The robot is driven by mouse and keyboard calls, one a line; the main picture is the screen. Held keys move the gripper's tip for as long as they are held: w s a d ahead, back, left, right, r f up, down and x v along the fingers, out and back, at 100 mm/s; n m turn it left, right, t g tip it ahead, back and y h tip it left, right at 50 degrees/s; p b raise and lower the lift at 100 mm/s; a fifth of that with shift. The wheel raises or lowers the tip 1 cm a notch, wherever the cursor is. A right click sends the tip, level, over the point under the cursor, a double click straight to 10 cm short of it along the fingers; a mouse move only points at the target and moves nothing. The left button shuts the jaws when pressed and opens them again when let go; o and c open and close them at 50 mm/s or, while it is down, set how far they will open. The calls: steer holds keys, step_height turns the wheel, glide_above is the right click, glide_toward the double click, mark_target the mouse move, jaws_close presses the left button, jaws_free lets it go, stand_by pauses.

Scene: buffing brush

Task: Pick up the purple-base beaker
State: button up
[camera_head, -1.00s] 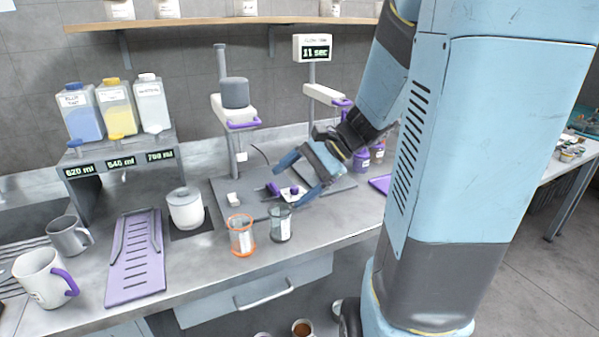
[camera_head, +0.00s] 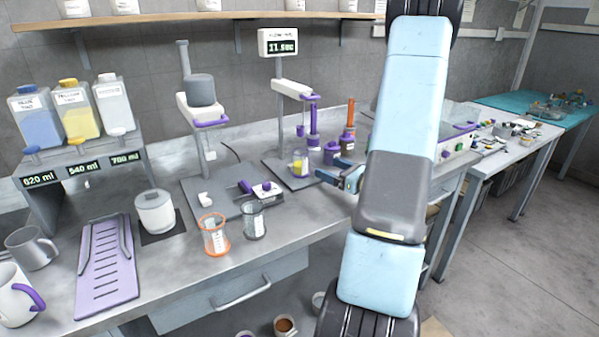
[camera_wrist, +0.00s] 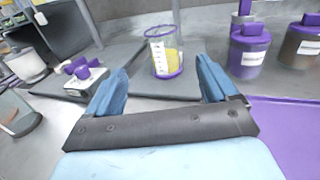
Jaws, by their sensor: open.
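The purple-base beaker (camera_head: 299,164) stands upright at the base of the stand with the "11 sec" display. It is clear, with a purple rim and base and yellow contents. In the wrist view the beaker (camera_wrist: 163,56) stands just beyond my fingertips, between them in the picture. My gripper (camera_head: 335,176) is open and empty, to the right of the beaker in the head view. In the wrist view both blue fingers of my gripper (camera_wrist: 161,82) are spread wide and do not appear to touch the beaker.
Purple-lidded jars (camera_wrist: 248,50) stand right of the beaker. A small scale-like device with purple parts (camera_head: 262,190) is on the left. An orange-rimmed beaker (camera_head: 214,236) and a grey beaker (camera_head: 252,220) stand near the counter's front. A purple tray (camera_wrist: 285,125) lies at right.

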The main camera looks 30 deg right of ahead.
mark_target(307, 157)
steer(key=shift+w+d+f, duration=0.15)
steer(key=shift+w, duration=0.1)
steer(key=x, duration=1.3)
steer(key=shift+w, duration=0.15)
steer(key=shift+r, duration=0.2)
steer(key=shift+c, duration=0.2)
steer(key=c, duration=1.3)
steer(key=shift+c, duration=0.2)
